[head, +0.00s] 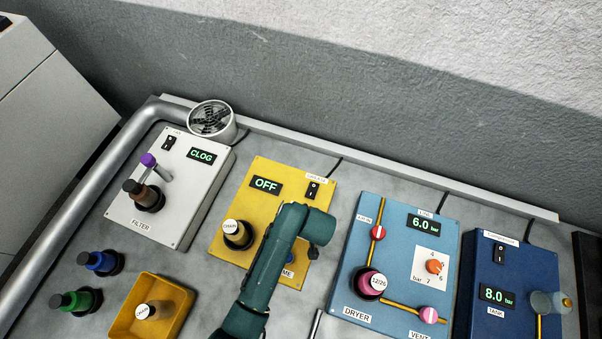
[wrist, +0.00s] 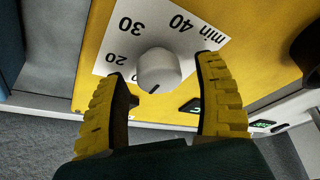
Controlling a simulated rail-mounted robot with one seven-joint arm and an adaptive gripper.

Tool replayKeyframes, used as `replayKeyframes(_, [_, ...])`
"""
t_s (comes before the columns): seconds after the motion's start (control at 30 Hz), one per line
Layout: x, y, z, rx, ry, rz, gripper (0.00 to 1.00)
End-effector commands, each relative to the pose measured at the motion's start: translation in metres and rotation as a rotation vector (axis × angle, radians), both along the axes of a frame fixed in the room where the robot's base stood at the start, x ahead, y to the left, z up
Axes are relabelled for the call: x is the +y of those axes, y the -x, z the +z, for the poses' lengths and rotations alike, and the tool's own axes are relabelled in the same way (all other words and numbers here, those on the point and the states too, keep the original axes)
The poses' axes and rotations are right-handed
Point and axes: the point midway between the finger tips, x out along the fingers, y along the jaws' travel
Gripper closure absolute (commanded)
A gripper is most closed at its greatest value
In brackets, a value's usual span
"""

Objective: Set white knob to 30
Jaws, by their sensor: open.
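The white knob (wrist: 160,68) sits on a white dial plate (wrist: 150,28) on the yellow panel (wrist: 262,60) in the wrist view. The printed marks 20, 30, 40 and "min" show upside down around its upper side. A short dark line on the knob points down in the picture, away from the 30. My gripper (wrist: 164,70) is open, with one yellow finger on each side of the knob. Gaps show between the fingers and the knob. In the head view my arm covers the knob; the yellow panel (head: 218,243) there reads OFF.
Left of the yellow panel stands the white filter box (head: 185,225). Right of it is the blue dryer panel (head: 345,285), then the dark blue tank box (head: 520,265). A yellow tray (head: 181,322) lies at the front left.

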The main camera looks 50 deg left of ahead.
Motion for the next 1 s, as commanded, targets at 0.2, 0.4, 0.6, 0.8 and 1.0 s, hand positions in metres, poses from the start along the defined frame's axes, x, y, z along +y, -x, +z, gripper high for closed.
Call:
replayKeyframes(0.2, [0.0018,-0.0003,-0.0033,0.0,0.0,0.0,0.31])
replayKeyframes(0.4, [0.0016,-0.0003,-0.0031,0.0,0.0,0.0,0.51])
replayKeyframes(0.6, [0.0015,-0.0003,-0.0031,0.0,0.0,0.0,0.89])
replayKeyframes(0.8, [0.0015,-0.0001,-0.0035,0.0,0.0,0.0,0.95])
replayKeyframes(1.0, [0.0013,0.0006,-0.0034,0.001,0.001,-0.013,0.95])
